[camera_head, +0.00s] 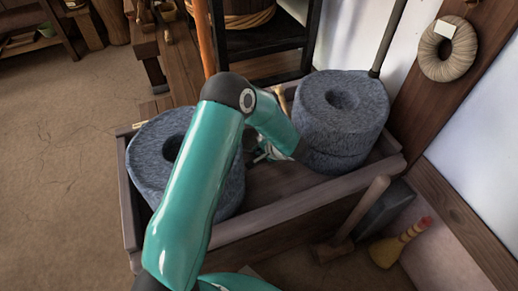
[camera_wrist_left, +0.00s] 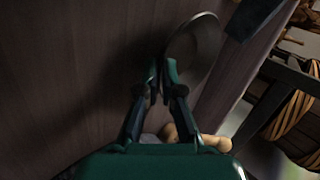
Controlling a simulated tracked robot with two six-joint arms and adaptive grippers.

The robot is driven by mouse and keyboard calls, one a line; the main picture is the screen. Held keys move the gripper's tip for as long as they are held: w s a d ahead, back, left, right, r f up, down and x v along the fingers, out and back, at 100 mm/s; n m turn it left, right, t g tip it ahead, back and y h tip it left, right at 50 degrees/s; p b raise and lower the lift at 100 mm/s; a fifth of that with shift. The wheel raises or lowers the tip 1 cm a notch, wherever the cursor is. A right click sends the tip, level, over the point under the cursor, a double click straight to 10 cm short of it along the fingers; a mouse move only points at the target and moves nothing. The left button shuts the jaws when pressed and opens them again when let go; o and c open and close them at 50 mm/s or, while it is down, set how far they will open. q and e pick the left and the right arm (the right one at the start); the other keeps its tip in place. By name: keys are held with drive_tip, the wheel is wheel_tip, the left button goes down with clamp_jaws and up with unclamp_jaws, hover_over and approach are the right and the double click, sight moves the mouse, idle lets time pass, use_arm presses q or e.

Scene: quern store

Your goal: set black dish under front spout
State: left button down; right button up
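My left arm reaches over a wooden trough (camera_head: 290,203) between two grey stone querns, one at left (camera_head: 146,170) and one at right (camera_head: 345,118). My left gripper (camera_head: 266,152) is low between them, partly hidden by its own arm. In the left wrist view the gripper's fingers (camera_wrist_left: 165,70) are close together on the near edge of a dark round dish (camera_wrist_left: 197,48), which is seen tilted. The dish cannot be made out in the head view. I cannot make out the front spout. My right gripper is not in view.
A dark rack (camera_head: 265,42) stands behind the trough. A wooden-handled tool (camera_head: 362,205) and a brush with a red tip (camera_head: 400,245) are at the front right. A rope coil (camera_head: 447,48) hangs on a post. The floor at left is clear.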

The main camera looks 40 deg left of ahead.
use_arm(q)
drive_tip(key=shift+f+b, duration=0.35)
drive_tip(key=shift+b, duration=0.05)
drive_tip(key=c, duration=1.2)
unclamp_jaws()
drive_tip(key=shift+c, duration=0.2)
